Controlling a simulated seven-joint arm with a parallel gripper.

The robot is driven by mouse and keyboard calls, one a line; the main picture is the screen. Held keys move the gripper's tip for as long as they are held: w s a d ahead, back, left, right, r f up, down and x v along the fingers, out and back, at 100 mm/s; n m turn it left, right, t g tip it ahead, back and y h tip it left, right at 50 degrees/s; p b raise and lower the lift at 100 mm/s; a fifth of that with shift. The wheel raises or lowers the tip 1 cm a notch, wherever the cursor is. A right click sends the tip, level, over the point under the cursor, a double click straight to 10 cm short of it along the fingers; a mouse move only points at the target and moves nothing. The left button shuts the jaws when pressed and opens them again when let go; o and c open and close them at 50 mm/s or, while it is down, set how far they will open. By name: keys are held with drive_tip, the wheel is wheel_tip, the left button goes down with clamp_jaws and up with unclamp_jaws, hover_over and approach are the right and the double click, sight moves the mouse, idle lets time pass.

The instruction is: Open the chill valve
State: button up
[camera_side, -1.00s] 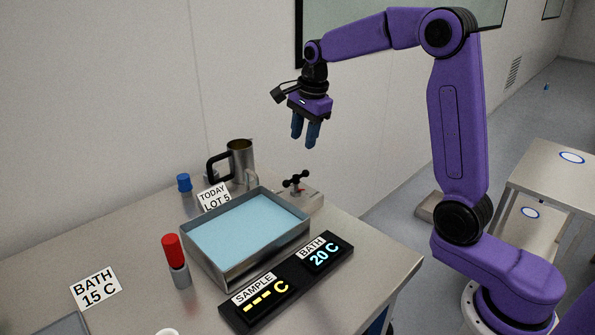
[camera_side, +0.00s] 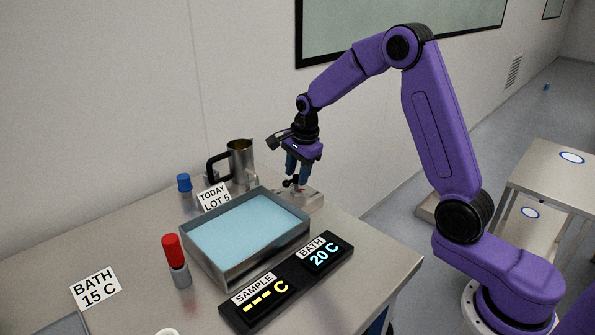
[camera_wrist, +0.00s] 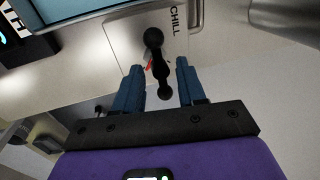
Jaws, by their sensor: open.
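The chill valve's black handle (camera_wrist: 157,60) shows in the wrist view, on a pale plate (camera_wrist: 121,36) lettered CHILL, with a small red mark beside the handle. In the side view the handle (camera_side: 291,182) is partly hidden by my fingers, and its base (camera_side: 312,201) sits at the back right corner of the bath. My gripper (camera_side: 298,181) points down over the valve. In the wrist view my gripper (camera_wrist: 158,78) is open, one blue finger on each side of the handle's near end. I cannot tell whether either finger touches it.
A steel bath of blue liquid (camera_side: 250,230) stands left of the valve. A display (camera_side: 288,282) reads BATH 20 C and SAMPLE dashes. A card (camera_side: 96,287) reads BATH 15 C. A steel jug (camera_side: 241,160) and a red-capped tube (camera_side: 174,260) stand nearby.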

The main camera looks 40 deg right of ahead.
clamp_jaws()
drive_tip(key=shift+n, duration=0.3)
drive_tip(key=n, duration=0.3)
drive_tip(key=shift+d+n+y, duration=0.15)
drive_tip(key=shift+n+y, duration=0.25)
drive_tip(key=n, duration=0.4)
drive_tip(key=shift+w+n+g+y, duration=0.1)
drive_tip(key=shift+n+g+y, duration=0.2)
drive_tip(key=shift+y, duration=0.1)
drive_tip(key=n, duration=0.4)
drive_tip(key=shift+w+d+g, duration=0.1)
drive_tip(key=shift+d+g, duration=0.05)
drive_tip(key=shift+g, duration=0.25)
drive_tip(key=shift+w+n+g+y, duration=0.1)
drive_tip(key=shift+n+g+y, duration=0.25)
drive_tip(key=shift+n, duration=2.15)
